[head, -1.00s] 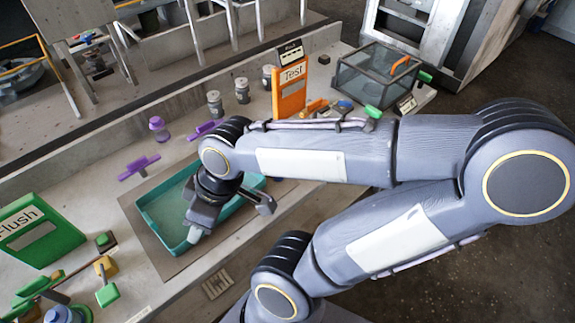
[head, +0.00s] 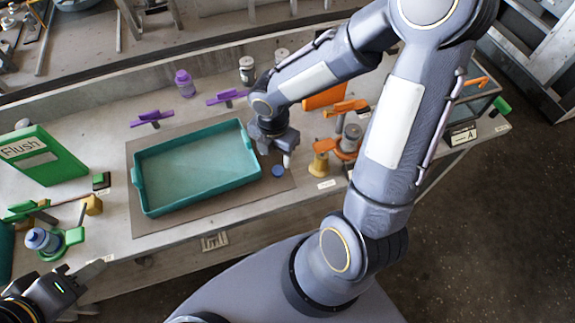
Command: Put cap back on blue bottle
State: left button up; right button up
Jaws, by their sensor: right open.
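A small round blue cap (head: 278,171) lies on the brown mat just right of the teal tray. My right gripper (head: 277,155) is open, pointing down, just above and behind the cap, with its fingers apart from it as far as I can see. A blue bottle (head: 42,240) is in a green holder (head: 72,238) at the left front of the bench; its pale blue end shows, but its exact tilt is hard to tell. My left gripper (head: 85,275) is at the bottom left, in front of the bottle; its jaw opening is unclear.
The teal tray (head: 255,172) looks empty and sits on the brown mat (head: 215,208). A green Flush panel (head: 45,165) stands at left. Purple holders (head: 152,118) and a purple bottle (head: 185,83) are behind the tray. An orange holder with a grey-topped bottle (head: 351,138) stands right of the cap.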

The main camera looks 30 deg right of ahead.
aim_at(278, 170)
notch_tip(278, 170, down, 2)
jog(key=shift+f, duration=0.25)
jog(key=shift+f, duration=0.1)
jog(key=f, duration=0.3)
jog(key=f+b, duration=0.1)
jog(key=f, duration=0.1)
jog(key=shift+d, duration=0.3)
jog(key=c, duration=1)
